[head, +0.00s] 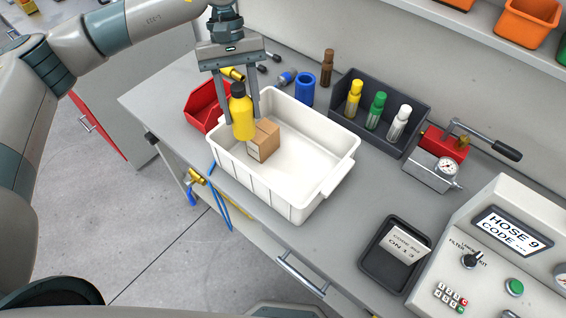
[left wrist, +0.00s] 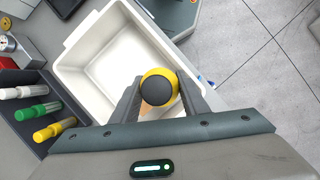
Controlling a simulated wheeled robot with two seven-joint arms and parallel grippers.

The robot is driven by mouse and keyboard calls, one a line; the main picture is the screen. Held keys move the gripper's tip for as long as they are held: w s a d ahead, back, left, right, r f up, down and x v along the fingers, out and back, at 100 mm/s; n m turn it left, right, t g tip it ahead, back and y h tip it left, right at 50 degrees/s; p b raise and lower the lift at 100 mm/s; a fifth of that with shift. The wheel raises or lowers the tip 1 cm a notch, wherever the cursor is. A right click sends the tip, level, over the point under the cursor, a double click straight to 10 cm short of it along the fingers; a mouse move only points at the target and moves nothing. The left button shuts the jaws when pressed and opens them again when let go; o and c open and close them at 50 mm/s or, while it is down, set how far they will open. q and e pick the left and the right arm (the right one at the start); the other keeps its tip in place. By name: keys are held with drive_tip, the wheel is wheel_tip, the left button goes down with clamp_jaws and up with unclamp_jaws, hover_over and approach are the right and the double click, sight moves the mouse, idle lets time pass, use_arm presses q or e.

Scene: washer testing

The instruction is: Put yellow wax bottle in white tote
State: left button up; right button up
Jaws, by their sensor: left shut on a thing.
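The yellow wax bottle (head: 242,116) with a dark cap is upright between the fingers of my left gripper (head: 240,112). My left gripper is shut on it and holds it over the left end of the white tote (head: 335,178). In the left wrist view the bottle's dark cap (left wrist: 159,90) shows between the fingertips, with the white tote (left wrist: 82,68) beyond it. A small brown cardboard box (head: 264,141) sits inside the tote, just right of the bottle. How far the bottle's base is above the tote floor is hard to tell. My right gripper is not in view.
A red bin (head: 203,108) stands left of the tote. Behind it are a blue cylinder (head: 304,90) and a dark rack (head: 415,126) with yellow, green and white bottles. A gauge device (head: 436,170) and a black tray (head: 380,268) lie to the right. The tote's right side is empty.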

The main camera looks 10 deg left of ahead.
use_arm(q)
drive_tip(key=s+d+r+n+t+h, duration=0.2)
drive_tip(key=d+n+t+h, duration=0.15)
drive_tip(key=d+n, duration=0.95)
drive_tip(key=f+n, duration=0.1)
drive_tip(key=d+f+n+t, duration=0.1)
drive_tip(key=f, duration=0.1)
drive_tip(key=f+b, duration=0.1)
drive_tip(key=f, duration=0.1)
drive_tip(key=shift+s+d+f+n+t+y, duration=0.15)
drive_tip(key=shift+s+d+n+t+y, duration=0.15)
drive_tip(key=shift+d+n+t+y, duration=0.1)
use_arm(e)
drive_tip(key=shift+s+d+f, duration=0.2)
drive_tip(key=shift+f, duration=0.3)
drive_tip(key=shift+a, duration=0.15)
